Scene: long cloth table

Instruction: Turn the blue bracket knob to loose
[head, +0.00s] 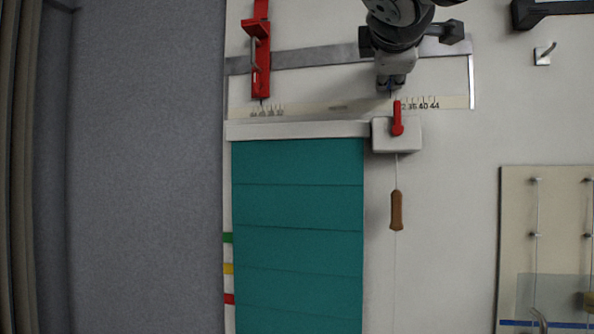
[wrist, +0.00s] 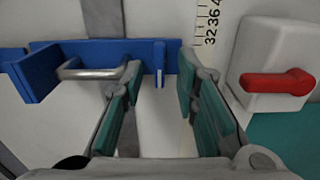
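The blue bracket (wrist: 100,52) spans the upper left of the wrist view, with a bent metal handle (wrist: 90,74) on its left part. A narrow upright blue piece (wrist: 159,60), apparently its knob, stands near its right end. My gripper (wrist: 161,78) is open, its teal-padded fingers apart. In the picture the blue piece lies between the two fingertips; whether either finger touches it I cannot tell. In the head view my gripper (head: 390,88) is at the top, beside the wall scale, and hides almost all of the blue bracket.
A white box with a red lever (wrist: 283,82) is close right of my gripper; the lever also shows in the head view (head: 397,118). A red bracket (head: 261,60) is on the rail (head: 315,57) at left. A teal blind (head: 298,220) and brown cord pull (head: 396,210) hang below.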

